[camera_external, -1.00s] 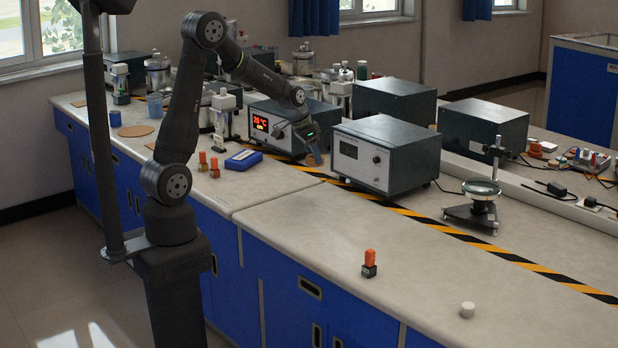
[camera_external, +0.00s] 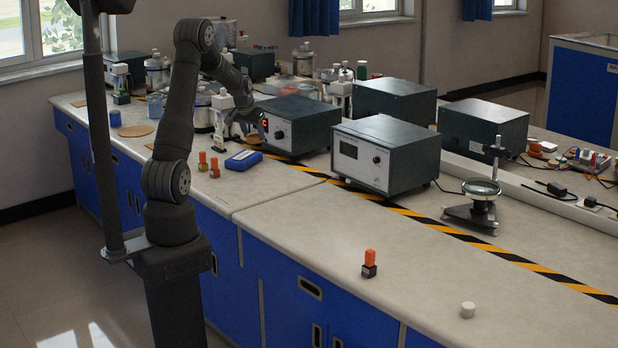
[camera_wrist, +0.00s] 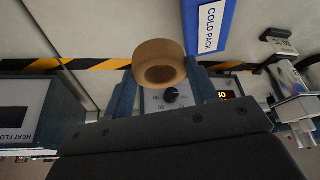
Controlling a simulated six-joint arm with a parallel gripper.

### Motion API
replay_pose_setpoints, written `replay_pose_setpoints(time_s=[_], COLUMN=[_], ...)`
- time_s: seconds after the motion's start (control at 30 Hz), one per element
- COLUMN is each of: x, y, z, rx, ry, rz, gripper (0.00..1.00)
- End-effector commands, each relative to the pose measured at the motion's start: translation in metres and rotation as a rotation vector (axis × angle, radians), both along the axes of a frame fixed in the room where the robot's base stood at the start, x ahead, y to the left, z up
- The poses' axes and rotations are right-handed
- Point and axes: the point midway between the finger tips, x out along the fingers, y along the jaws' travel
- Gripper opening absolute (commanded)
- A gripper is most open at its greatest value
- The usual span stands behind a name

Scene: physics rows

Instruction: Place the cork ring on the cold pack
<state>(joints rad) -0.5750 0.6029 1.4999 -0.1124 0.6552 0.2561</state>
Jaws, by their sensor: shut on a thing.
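The cork ring (camera_wrist: 158,50) is tan and round, with its hole facing the wrist camera. It sits between the two blue fingers of my gripper (camera_wrist: 162,72), which is shut on it. In the external view my gripper (camera_external: 255,132) is above the bench, beyond and slightly right of the cold pack, in front of the dark instrument with red digits. The cold pack (camera_external: 243,160) is a flat blue block with a white label, lying on the bench. In the wrist view the cold pack (camera_wrist: 225,22) is close beside the ring, to its upper right. The ring is held apart from it.
A dark instrument box (camera_external: 295,125) stands close right of my gripper, and a second one (camera_external: 386,155) farther right. Jars and a white stand crowd behind. The front right bench is mostly clear.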

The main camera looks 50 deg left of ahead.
Motion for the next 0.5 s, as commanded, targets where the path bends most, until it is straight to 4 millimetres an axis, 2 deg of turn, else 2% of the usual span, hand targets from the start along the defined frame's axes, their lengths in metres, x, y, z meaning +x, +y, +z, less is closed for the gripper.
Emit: replay_pose_setpoints(time_s=[0.1,0.3,0.5], x=[-0.004,-0.007,-0.008], y=[0.030,0.067,0.079], z=[-0.019,-0.041,-0.050], rx=[-0.002,-0.001,-0.001], ry=[0.002,0.002,0.001], rz=[0.005,0.002,-0.001], gripper=[0.31,0.31,0.31])
